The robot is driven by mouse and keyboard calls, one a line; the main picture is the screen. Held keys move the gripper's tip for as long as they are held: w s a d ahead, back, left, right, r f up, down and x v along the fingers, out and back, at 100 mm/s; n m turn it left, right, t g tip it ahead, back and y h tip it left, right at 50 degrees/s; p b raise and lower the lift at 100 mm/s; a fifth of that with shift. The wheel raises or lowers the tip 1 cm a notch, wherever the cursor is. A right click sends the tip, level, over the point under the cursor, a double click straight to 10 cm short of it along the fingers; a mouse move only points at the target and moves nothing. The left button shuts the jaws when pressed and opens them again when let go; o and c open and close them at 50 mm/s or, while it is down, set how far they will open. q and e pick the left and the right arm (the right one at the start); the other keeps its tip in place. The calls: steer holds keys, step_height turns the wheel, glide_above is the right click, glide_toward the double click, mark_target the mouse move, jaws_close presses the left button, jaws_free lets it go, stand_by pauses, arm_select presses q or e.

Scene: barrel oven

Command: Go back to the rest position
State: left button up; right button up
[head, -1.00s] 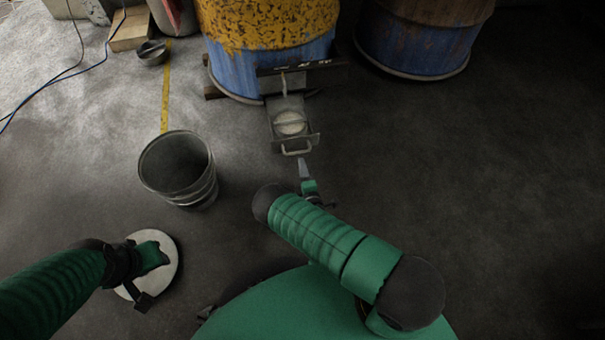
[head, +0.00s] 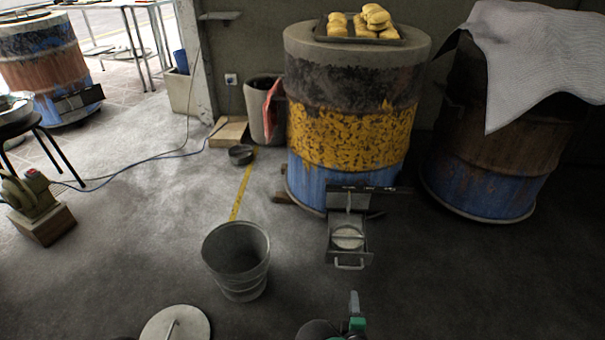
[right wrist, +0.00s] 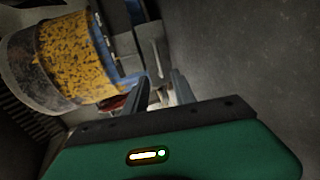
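My right gripper (head: 354,303) shows at the bottom of the head view, right of centre, in front of the pulled-out oven drawer. In the right wrist view its two fingers (right wrist: 160,85) are apart, with nothing held between them. The drawer (head: 349,247), holding a round pale item, juts from the base of the yellow and blue barrel oven (head: 350,135). The gripper appears apart from the drawer handle (head: 350,266). My left gripper is not in the head view.
A metal bucket (head: 238,262) stands left of the drawer. A round lid (head: 160,326) lies at the bottom edge. A second barrel (head: 490,165) under a cloth (head: 535,55) stands right. Bread lies on a tray (head: 335,38) atop the oven. Floor at lower right is clear.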

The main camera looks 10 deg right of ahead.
steer(key=s+a+r+m+g+y+p, duration=0.1)
steer(key=a+r+m+g+p, duration=0.2)
steer(key=r, duration=0.5)
steer(key=s+a+r+m+g+y+p, duration=0.1)
steer(key=r+m+g+p, duration=0.1)
steer(key=r+m, duration=0.45)
steer(key=s+a+r+m+g+y+p, duration=0.1)
steer(key=a+r+m+g+p, duration=0.15)
steer(key=r, duration=0.65)
steer(key=s+a+r+m+g+y+p, duration=0.25)
steer(key=s+r+g+p, duration=0.2)
steer(key=s+r, duration=1.3)
steer(key=w+a+r+p+v, duration=0.1)
steer(key=w+p+v, duration=0.2)
steer(key=p+v, duration=1.4)
steer(key=w+a+r+p+v, duration=0.1)
steer(key=w+p+v, duration=0.3)
steer(key=p+v, duration=1.4)
steer(key=shift+a+h+p, duration=0.45)
steer(key=shift+a+p, duration=0.05)
steer(key=shift+p, duration=0.55)
